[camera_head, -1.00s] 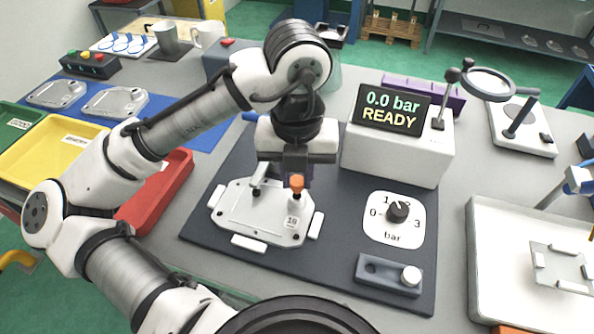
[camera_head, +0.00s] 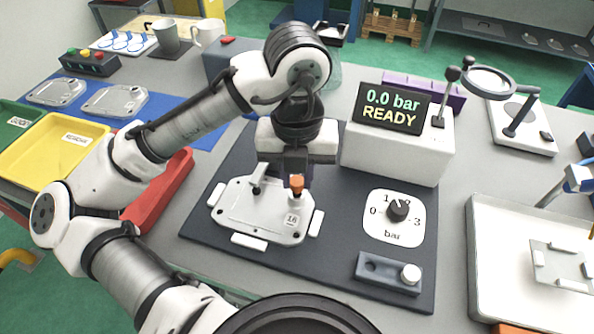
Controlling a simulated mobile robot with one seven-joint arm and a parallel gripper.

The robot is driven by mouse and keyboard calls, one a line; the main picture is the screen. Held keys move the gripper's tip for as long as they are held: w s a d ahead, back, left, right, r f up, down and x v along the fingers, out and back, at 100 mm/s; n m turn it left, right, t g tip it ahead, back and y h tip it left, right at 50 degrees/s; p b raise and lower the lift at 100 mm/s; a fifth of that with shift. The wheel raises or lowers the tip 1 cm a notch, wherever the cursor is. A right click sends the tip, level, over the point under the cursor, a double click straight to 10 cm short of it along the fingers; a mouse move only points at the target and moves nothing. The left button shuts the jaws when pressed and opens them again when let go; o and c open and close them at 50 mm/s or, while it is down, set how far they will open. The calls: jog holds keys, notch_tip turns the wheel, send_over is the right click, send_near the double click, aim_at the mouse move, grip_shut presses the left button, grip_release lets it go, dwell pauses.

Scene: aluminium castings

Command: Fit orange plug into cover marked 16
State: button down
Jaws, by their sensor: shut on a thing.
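The cover marked 16 (camera_head: 262,222) is a flat pale metal casting lying on the dark mat, held between white blocks. The orange plug (camera_head: 296,182) is upright over the cover's upper right part, above the 16 label. My gripper (camera_head: 295,178) points down at the back edge of the cover and is shut on the orange plug; its fingers are partly hidden behind the plug. Whether the plug is seated in the cover or just above it I cannot tell.
A pressure box (camera_head: 398,150) reading 0.0 bar READY stands right of my gripper. A dial (camera_head: 397,211) and a grey block with a white knob (camera_head: 388,273) are on the mat's right side. A red bin (camera_head: 165,190) and a yellow bin (camera_head: 50,150) are at left.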

aim_at(297, 181)
jog(key=shift+f+b, duration=0.65)
jog(key=shift+f, duration=0.4)
jog(key=c, duration=1.2)
grip_release()
jog(key=shift+r, duration=0.1)
notch_tip(297, 181, up, 14)
jog(key=shift+f+p, duration=0.1)
jog(key=shift+p, duration=0.6)
jog(key=shift+f, duration=0.1)
